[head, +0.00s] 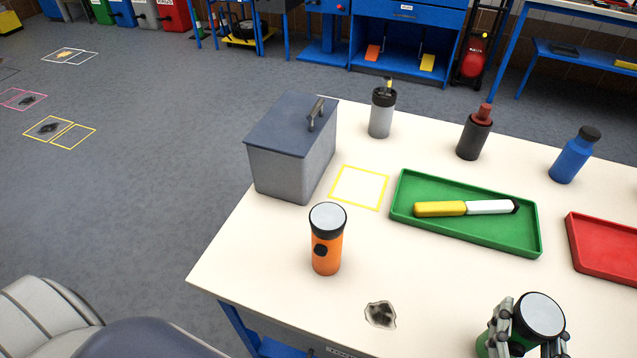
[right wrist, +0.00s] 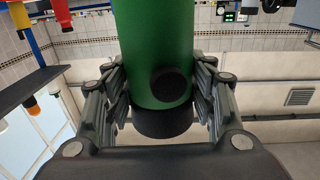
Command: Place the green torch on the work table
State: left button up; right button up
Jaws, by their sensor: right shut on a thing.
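The green torch (head: 539,316) is upright at the bottom right of the head view, its round lens end facing up. My right gripper (head: 524,335) is shut around it. In the right wrist view the green torch body (right wrist: 155,45) with a dark button and black end sits between the fingers of my right gripper (right wrist: 158,100). The white-topped work table (head: 270,255) lies under and beyond the torch. I cannot tell whether the torch touches the table top. My left gripper is not in view.
An orange torch (head: 326,250) stands near the table's left edge, with a dark stain (head: 380,314) closer to me. A grey box (head: 290,165), yellow square (head: 359,187), green tray (head: 470,235) holding a yellow-white tool, red tray (head: 600,250), and several bottles stand farther back.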

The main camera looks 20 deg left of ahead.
aim_at(360, 185)
jog(key=k+l+u, duration=0.1)
jog(key=k+u, duration=0.2)
jog(key=u, duration=0.2)
jog(key=k+u, duration=0.25)
jog(key=u, duration=0.25)
jog(key=i+j, duration=0.15)
jog(key=i, duration=0.3)
jog(key=i+j, duration=0.1)
jog(key=i, duration=0.3)
